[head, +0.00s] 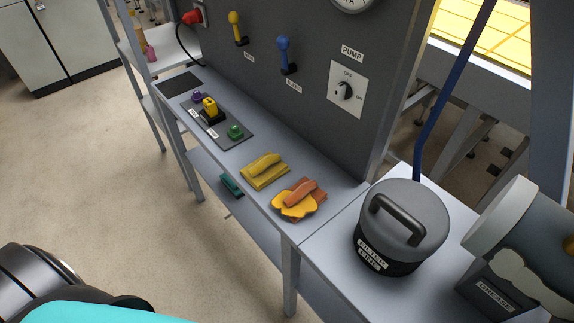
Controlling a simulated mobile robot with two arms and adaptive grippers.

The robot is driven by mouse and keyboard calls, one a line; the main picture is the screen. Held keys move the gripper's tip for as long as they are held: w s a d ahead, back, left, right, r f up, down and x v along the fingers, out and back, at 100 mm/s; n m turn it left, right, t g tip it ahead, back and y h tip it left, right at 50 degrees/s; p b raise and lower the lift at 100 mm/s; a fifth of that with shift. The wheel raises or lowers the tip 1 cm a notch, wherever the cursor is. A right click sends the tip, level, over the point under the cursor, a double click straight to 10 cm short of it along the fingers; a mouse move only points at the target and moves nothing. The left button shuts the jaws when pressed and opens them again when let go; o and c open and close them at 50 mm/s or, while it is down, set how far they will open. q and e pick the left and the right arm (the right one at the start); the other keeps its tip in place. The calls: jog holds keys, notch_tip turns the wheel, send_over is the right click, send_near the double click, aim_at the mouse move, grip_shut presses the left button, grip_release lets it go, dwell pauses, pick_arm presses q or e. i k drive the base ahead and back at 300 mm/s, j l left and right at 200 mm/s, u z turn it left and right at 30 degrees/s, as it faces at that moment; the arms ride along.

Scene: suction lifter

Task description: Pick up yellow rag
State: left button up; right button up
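The yellow rag (264,171) lies crumpled on the narrow grey shelf, near the middle of the view. Neither of my grippers shows in the head view. Part of my own body fills the bottom left corner, well away from the rag.
A dark panel with levers and a pump switch (347,91) rises behind the shelf (229,160). A small control plate (238,142) lies left of the rag. A lidded filter pot (402,222) and grease container (497,296) stand at right. A green object (231,185) lies on the lower shelf.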

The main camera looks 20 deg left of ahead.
aim_at(261, 173)
jog(key=i+j+z, duration=0.1)
jog(key=j+z, duration=0.3)
jog(key=j, duration=0.2)
jog(key=j+z, duration=0.45)
jog(key=j, duration=0.15)
